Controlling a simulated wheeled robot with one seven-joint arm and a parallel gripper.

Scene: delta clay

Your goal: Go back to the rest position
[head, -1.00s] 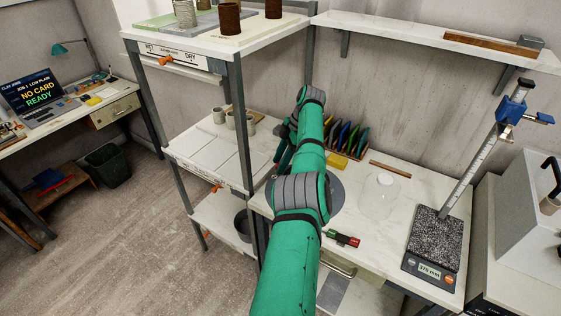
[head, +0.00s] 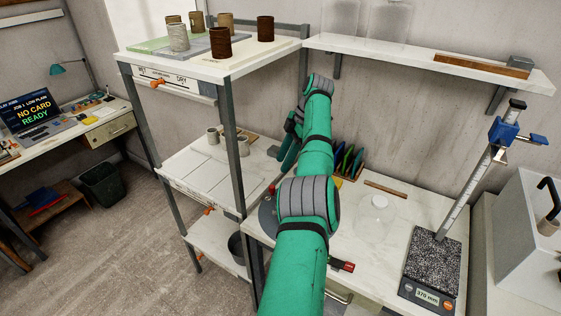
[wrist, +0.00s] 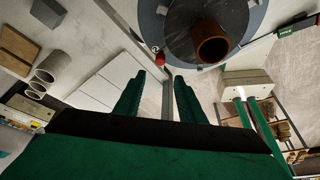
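My green arm reaches forward over the marble worktop in the head view. My gripper (head: 287,150) shows only partly there, dark and beside the arm near the shelving rack. In the wrist view, my gripper (wrist: 158,90) has its two green fingers apart with nothing between them. A grey rack post (wrist: 168,100) shows beyond the gap. Above the fingertips in the wrist view, a brown clay cup (wrist: 210,45) stands on a dark round wheel (wrist: 170,38). In the head view the wheel (head: 267,218) is partly hidden by my arm, and the cup is hidden.
The shelving rack (head: 228,105) stands close left of my arm, with several pots on top and grey cups (head: 212,135) on its middle shelf. A clear jar (head: 375,212) and a measuring stand (head: 435,258) are to the right. A wall shelf (head: 430,62) hangs above.

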